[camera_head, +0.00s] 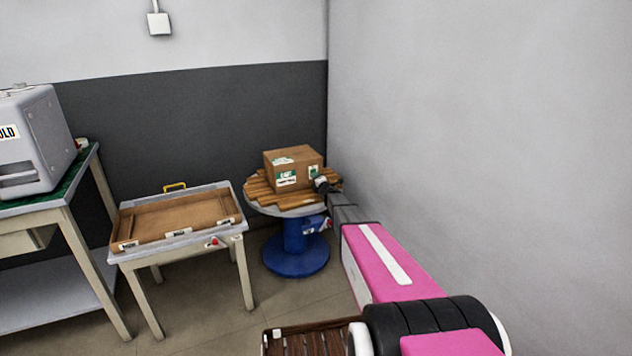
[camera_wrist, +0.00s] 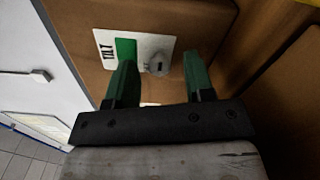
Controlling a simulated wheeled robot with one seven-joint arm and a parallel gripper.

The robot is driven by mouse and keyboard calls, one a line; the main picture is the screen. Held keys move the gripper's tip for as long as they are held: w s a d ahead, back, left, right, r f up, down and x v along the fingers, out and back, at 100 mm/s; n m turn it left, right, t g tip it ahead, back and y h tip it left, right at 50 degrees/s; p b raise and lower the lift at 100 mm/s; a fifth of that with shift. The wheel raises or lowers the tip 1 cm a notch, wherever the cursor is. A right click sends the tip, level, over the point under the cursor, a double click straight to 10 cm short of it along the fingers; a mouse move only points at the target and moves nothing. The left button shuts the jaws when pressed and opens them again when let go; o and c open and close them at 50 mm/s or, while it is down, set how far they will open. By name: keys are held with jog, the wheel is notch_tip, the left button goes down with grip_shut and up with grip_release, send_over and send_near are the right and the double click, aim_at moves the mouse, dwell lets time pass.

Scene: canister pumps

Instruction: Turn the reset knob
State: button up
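A small grey round knob (camera_wrist: 157,66) sits on a white plate (camera_wrist: 103,41) on a brown panel in the wrist view. The plate also bears a green patch and lettering that looks like "TILT"; I read no word "reset". My gripper (camera_wrist: 158,76) has its two green fingers apart, one on either side of the knob in the picture. I see nothing between the pads touching them, and the depth gap to the knob is unclear. In the head view my arm reaches to the round table, and the fingers are too small to make out.
A cardboard box (camera_head: 302,167) stands on the plank-topped round table (camera_head: 265,209) with a blue pedestal. A low table (camera_head: 177,237) with a brown tray is left of it. A grey machine (camera_head: 35,140) stands on a bench at far left. A bare wall is close on the right.

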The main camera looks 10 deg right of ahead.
jog(key=v, duration=1.1)
jog(key=shift+w, duration=0.1)
